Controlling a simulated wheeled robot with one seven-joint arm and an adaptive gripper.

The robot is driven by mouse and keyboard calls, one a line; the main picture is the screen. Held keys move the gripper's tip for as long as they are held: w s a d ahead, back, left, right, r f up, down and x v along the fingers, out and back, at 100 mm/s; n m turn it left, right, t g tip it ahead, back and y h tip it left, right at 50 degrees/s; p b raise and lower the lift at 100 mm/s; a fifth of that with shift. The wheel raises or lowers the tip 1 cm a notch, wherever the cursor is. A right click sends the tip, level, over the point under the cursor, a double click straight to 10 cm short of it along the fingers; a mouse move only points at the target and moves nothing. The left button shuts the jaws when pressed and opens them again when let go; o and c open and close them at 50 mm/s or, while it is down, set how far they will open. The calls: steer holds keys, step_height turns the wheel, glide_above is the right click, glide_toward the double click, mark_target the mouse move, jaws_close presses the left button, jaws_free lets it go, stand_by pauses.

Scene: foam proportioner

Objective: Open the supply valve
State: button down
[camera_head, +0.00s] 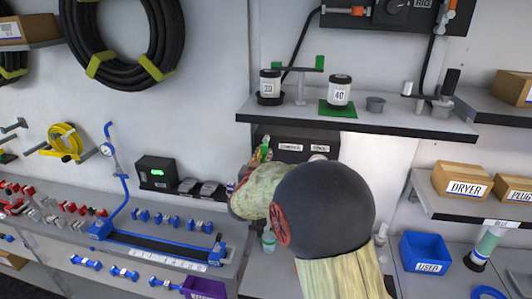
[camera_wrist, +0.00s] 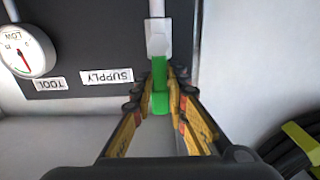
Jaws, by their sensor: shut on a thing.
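The supply valve has a green lever handle (camera_wrist: 159,100) on a pale grey body (camera_wrist: 158,38), centred in the wrist view. The handle points down the picture, in line with the grey pipe above the body. My gripper (camera_wrist: 160,84) has a yellow-and-black finger on each side of the handle and is shut on it. A "SUPPLY" label (camera_wrist: 106,76), upside down in this view, sits on the dark panel left of the valve. In the head view my gripper (camera_head: 262,156) is at the panel's left end, largely hidden by my arm.
A shelf (camera_head: 360,122) with canisters is above the dark panel (camera_head: 297,145). A black hose (camera_wrist: 292,150) hangs at lower right in the wrist view.

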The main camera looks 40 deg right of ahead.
steer(key=shift+w, duration=0.1)
stand_by(0.4)
steer(key=c, duration=1.7)
jaws_free()
steer(key=shift+a, duration=0.1)
steer(key=v, duration=1.2)
steer(key=shift+f, duration=0.1)
